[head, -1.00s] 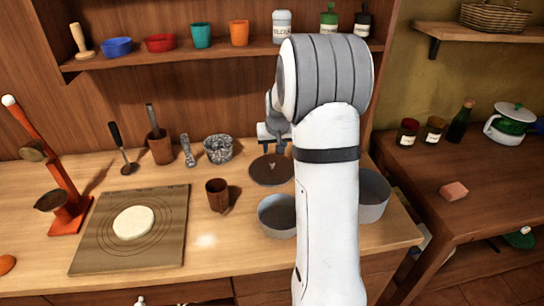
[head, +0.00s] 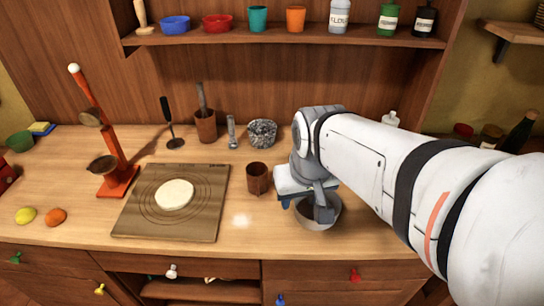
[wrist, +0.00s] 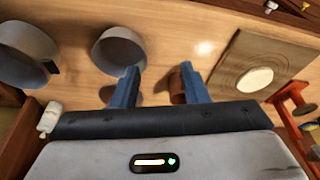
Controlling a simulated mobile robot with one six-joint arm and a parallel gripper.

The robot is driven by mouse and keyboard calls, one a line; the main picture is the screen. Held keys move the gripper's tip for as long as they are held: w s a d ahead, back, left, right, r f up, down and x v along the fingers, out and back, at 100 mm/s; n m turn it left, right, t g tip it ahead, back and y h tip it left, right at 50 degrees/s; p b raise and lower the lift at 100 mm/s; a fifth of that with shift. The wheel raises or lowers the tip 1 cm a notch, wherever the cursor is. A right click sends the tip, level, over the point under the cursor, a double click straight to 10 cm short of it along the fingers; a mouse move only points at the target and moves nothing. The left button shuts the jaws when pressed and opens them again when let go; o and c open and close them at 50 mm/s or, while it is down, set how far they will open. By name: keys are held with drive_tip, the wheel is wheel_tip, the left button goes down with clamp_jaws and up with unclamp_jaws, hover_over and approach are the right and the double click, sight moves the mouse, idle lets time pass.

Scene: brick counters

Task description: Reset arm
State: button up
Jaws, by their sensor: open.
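My gripper (head: 306,205) is open and empty at the end of my white arm. In the head view it hangs over the grey round pan (head: 325,218) on the counter and partly hides it. In the wrist view its two blue fingers (wrist: 160,88) stand apart, with the pan (wrist: 120,50) beyond the left finger and a brown cup (wrist: 177,87) partly behind the right one. I cannot tell how high the fingers are above the counter.
A board (head: 132,222) with flat dough (head: 174,194) lies left of the brown cup (head: 257,178). An orange stand (head: 118,181) is farther left. A speckled bowl (head: 262,133) stands behind. A shelf (head: 290,38) with bottles and bowls runs above. A second pan (wrist: 25,55) shows in the wrist view.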

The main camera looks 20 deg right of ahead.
drive_tip(key=s, duration=0.1)
drive_tip(key=s+a, duration=0.1)
drive_tip(key=shift+s+a+f, duration=0.1)
drive_tip(key=shift+s+f, duration=0.2)
